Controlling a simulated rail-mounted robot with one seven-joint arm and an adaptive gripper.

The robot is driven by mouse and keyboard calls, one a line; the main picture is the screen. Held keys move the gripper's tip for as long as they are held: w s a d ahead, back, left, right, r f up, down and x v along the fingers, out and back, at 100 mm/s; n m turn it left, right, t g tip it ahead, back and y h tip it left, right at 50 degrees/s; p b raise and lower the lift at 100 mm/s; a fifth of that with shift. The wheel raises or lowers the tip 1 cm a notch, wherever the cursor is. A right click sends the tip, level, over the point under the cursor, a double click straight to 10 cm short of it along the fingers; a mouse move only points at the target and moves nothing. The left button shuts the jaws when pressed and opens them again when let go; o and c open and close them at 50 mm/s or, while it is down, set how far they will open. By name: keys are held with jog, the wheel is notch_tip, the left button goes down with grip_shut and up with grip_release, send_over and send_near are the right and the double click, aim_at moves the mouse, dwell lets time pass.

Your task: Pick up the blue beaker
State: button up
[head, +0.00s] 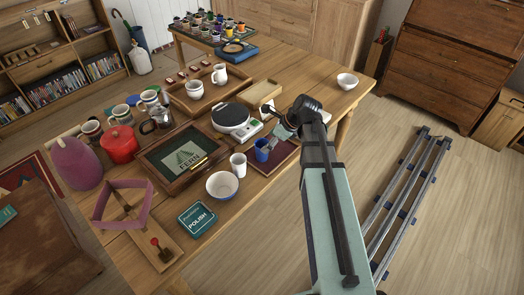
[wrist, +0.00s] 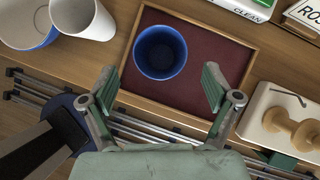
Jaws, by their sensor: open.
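The blue beaker (wrist: 161,52) stands on a tray with a dark red base and wooden rim (wrist: 198,18) in the wrist view, its open top toward the camera. In the head view the beaker (head: 262,150) is beside a white cup, just left of my gripper (head: 285,130). My gripper (wrist: 162,88) is open and empty in the wrist view. Its two green-padded fingers are spread wide, with the beaker beyond and between their tips, apart from both. In the head view my arm hides the right part of the tray (head: 280,163).
A white cup (wrist: 82,16) and a white-and-blue bowl (wrist: 28,22) stand left of the tray. A white block with a wooden dumbbell-shaped piece (wrist: 290,128) is at the right. A hot plate (head: 232,118) and a framed case (head: 160,165) crowd the table. Bare tabletop shows near the small bowl (head: 347,81).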

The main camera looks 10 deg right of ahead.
jog(key=shift+p+x, duration=0.65)
jog(key=shift+x, duration=2)
jog(key=c, duration=1.2)
